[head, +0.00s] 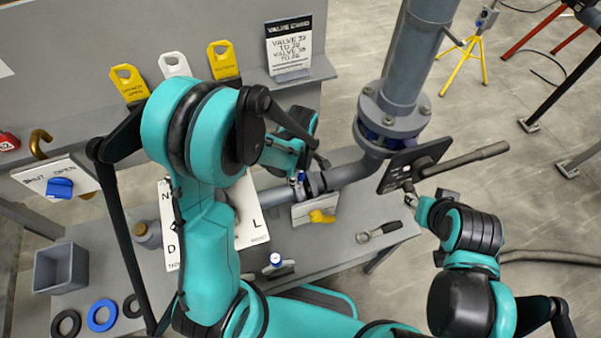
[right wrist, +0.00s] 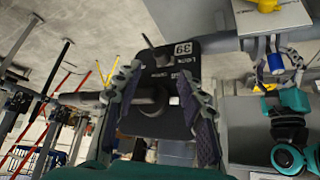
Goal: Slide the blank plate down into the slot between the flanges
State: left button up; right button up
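The black blank plate (head: 396,180) is tilted in the air beside the flanges, just right of and below them in the head view. A grey bar (head: 468,159) extends right from its face. In the right wrist view the plate (right wrist: 182,95) carries a label with 39. My right gripper (right wrist: 162,73) has its fingers spread on either side of the plate; no clear grip contact shows. The flanges (head: 393,112) stand on the vertical pipe with blue showing below the upper flange; the slot is poorly visible. My left gripper (head: 300,178) is by the horizontal pipe, its fingertips unclear.
A grey table (head: 340,245) bears a ring-ended tool (head: 380,231), a white lettered board (head: 252,228) and a grey bin (head: 62,268). A yellow-handled valve (head: 320,216) is at the pipe. The vertical pipe (head: 412,55) rises above the flanges. A yellow stand (head: 472,48) is behind.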

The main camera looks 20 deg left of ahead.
pick_arm(q)
jog(key=shift+s+d+r, duration=0.1)
jog(key=shift+s+r, duration=0.05)
jog(key=shift+r, duration=0.05)
pick_arm(e)
jog(key=shift+s+r, duration=0.1)
jog(key=shift+s, duration=0.1)
pick_arm(q)
jog(key=shift+r, duration=0.1)
pick_arm(e)
jog(key=shift+d, duration=0.1)
pick_arm(q)
jog(key=shift+r, duration=0.3)
notch_tip(320, 180, up, 11)
jog(key=shift+r, duration=0.1)
dwell(0.4)
